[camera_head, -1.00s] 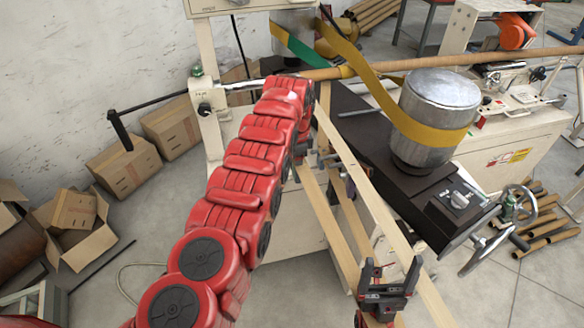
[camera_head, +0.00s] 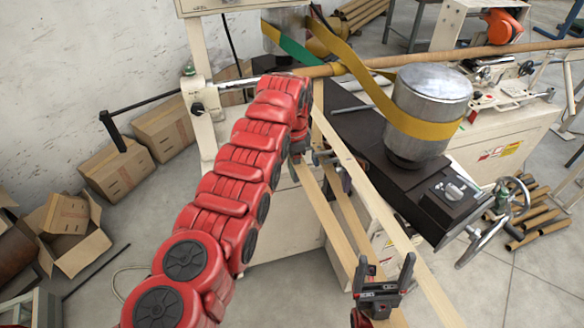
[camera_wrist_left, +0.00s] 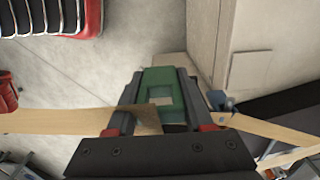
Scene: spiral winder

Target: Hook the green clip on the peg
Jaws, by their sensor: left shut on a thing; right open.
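The green clip (camera_wrist_left: 157,82), a block with a square opening, is between the fingers of my left gripper (camera_wrist_left: 165,100) in the left wrist view. That gripper is shut on it; a tan strip crosses part of its lower face. In the head view my left gripper (camera_head: 325,160) is small, at the end of the red arm beside the pale wooden slats, and the clip cannot be made out there. My right gripper (camera_head: 384,277) is open and empty at the lower middle, its fingers upward. I cannot tell for sure which part is the peg.
The winder carries a metal cylinder (camera_head: 430,105) with a yellow belt (camera_head: 385,103) around it. Wooden slats (camera_head: 375,205) run between my grippers. A handwheel (camera_head: 490,235) stands at right. Cardboard boxes (camera_head: 115,170) lie at left on open floor.

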